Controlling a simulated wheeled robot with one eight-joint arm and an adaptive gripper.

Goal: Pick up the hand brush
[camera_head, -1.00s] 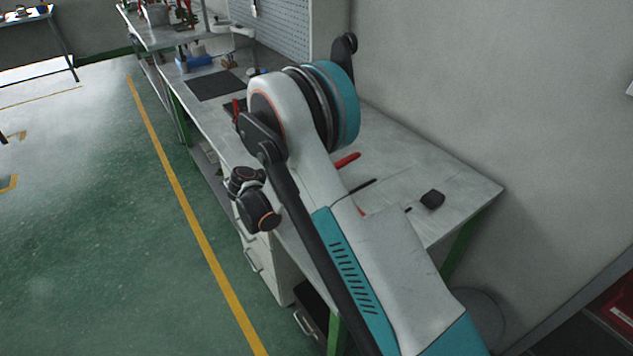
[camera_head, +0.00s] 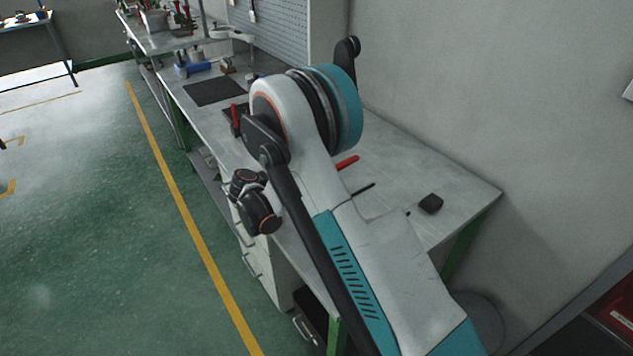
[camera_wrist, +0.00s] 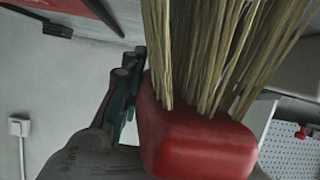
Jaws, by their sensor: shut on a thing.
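The hand brush (camera_wrist: 200,145) fills the right half of the wrist view. It has a red block with pale straw-coloured bristles running up out of the frame. My gripper (camera_wrist: 122,100) shows beside it on the left, with dark fingers against the red block. It is shut on the brush. Part of the grip is hidden behind the block.
The grey workbench (camera_head: 450,185) runs along the wall. On it lie a black block (camera_head: 430,204), a thin dark tool (camera_head: 364,188), a red-handled item (camera_head: 347,163) and a dark mat (camera_head: 213,91). A pegboard (camera_head: 275,28) stands behind. The green floor at left is open.

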